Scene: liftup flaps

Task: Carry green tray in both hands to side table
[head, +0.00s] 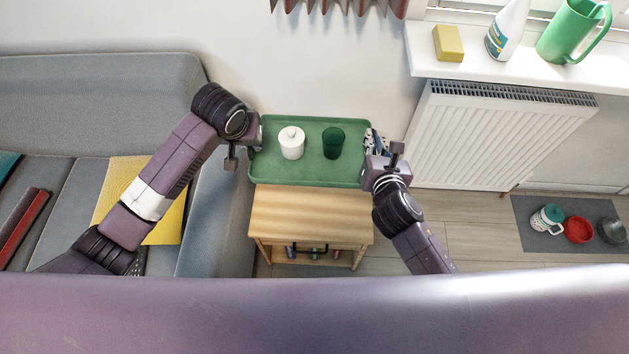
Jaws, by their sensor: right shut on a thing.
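The green tray (310,176) is level at the back of the wooden side table (310,208), covering its rear part. I cannot tell whether it rests on the top or is just above it. A white lidded jar (292,143) and a dark green cup (333,143) stand upright on the tray. My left gripper (254,146) is at the tray's left edge; its fingers are mostly hidden, so its grip is unclear. My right gripper (372,150) is shut on the tray's right edge.
A grey sofa (95,95) with a yellow cushion (122,180) stands close on the left. A white radiator (500,135) is on the right, under a sill with a bottle (505,32) and green jug (573,32). A floor mat (540,238) holds bowls at far right.

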